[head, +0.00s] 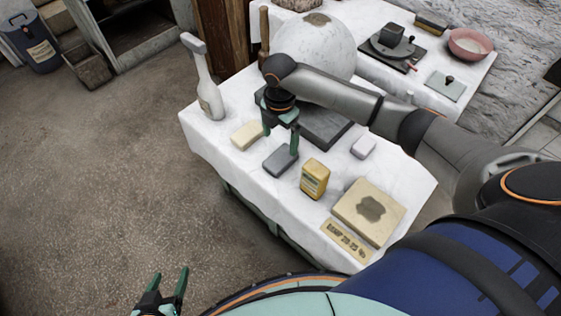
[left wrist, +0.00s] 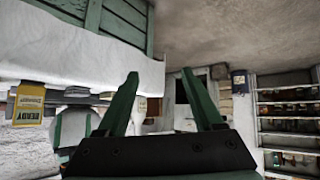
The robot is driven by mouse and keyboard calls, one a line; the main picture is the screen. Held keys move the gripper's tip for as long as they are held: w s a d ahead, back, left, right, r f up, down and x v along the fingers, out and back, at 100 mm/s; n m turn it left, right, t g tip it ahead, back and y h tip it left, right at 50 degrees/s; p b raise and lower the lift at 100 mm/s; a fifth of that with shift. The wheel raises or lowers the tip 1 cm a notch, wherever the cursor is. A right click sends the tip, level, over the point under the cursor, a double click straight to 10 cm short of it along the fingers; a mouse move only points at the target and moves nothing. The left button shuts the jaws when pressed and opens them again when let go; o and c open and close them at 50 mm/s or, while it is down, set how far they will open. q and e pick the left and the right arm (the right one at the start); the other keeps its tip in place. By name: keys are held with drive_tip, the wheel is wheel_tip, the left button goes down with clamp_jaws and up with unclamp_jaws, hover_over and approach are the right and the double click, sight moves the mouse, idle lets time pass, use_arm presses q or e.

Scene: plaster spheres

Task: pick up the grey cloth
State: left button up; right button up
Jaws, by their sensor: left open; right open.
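A small flat grey piece (head: 281,160), which looks like the grey cloth folded into a block, lies on the white-covered table (head: 215,150) near its left edge. My right gripper (head: 280,142) is open and points down just behind and above it. One finger is near the cloth's right back edge, the other further left. I cannot tell whether a finger touches it. My left gripper (head: 169,276) is open and empty, low in front of the table and away from it. Its spread fingers also show in the left wrist view (left wrist: 160,75).
Close by are a cream block (head: 247,135), a dark slab (head: 325,126), a yellow pack (head: 315,179) and a small pale block (head: 363,147). A spray bottle (head: 207,85) and large plaster sphere (head: 325,45) stand behind. A stained board (head: 368,211) lies in front.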

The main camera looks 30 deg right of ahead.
sight(279, 158)
wheel_tip(279, 158, down, 3)
drive_tip(key=shift+r, duration=0.2)
drive_tip(key=shift+f+b, duration=0.35)
drive_tip(key=shift+f, duration=0.05)
drive_tip(key=f, duration=0.1)
drive_tip(key=f+b, duration=0.1)
drive_tip(key=f, duration=0.1)
drive_tip(key=shift+s+a+f, duration=0.1)
drive_tip(key=shift+a+f, duration=0.15)
drive_tip(key=shift+f+b, duration=0.3)
drive_tip(key=shift+f, duration=0.35)
use_arm(q)
drive_tip(key=shift+w+a+r+t, duration=0.1)
drive_tip(key=shift+w+a+t, duration=0.15)
drive_tip(key=shift+w, duration=0.2)
drive_tip(key=shift+w+a+r+t, duration=0.1)
drive_tip(key=shift+w+a+t, duration=0.05)
drive_tip(key=shift+w+t, duration=0.25)
use_arm(e)
drive_tip(key=shift+r, duration=0.1)
drive_tip(key=c, duration=1.3)
